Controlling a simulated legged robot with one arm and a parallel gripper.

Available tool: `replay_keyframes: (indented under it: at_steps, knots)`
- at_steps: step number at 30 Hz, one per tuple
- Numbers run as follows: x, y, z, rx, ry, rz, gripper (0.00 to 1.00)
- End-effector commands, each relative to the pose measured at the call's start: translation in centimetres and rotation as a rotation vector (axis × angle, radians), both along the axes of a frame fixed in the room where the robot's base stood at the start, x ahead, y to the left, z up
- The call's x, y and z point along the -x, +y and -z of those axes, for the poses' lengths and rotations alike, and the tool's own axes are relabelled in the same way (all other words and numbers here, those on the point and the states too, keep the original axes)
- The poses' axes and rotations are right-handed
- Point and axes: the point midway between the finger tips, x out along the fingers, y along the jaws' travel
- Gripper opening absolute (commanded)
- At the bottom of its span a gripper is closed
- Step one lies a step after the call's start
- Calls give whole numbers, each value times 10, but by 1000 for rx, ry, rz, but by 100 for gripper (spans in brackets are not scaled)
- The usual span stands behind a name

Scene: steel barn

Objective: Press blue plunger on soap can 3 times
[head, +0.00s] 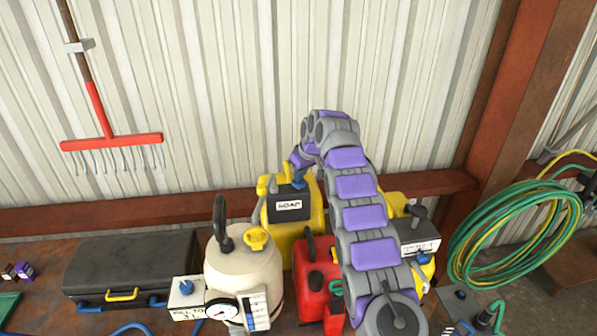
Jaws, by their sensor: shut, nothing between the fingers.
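The soap can (312,213) is a yellow container with a black box on its front and a white label that appears to read "SOAP". A blue plunger (299,182) stands on top of the black box. My arm arches up from the lower right and bends down over the can. My gripper (298,164) is shut and empty, pointing down directly above the plunger. Whether its tip touches the plunger I cannot tell. Part of the can's right side is hidden behind my arm.
A cream tank (245,270) with a gauge stands front left of the can. A red can (312,270) stands in front of it, close to my arm. Another yellow container (397,203) is at right. A black toolbox (130,265) lies left. The corrugated wall is close behind.

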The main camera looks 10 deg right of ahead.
Motion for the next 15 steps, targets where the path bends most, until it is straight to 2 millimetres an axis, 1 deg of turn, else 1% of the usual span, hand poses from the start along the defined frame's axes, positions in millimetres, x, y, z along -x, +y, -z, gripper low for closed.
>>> replay_keyframes:
  at_steps: [5, 15]
  knots:
    - [0, 0, -7, 0, 2, 0, 0]
    - [0, 1, -36, 0, 3, -2, 0]
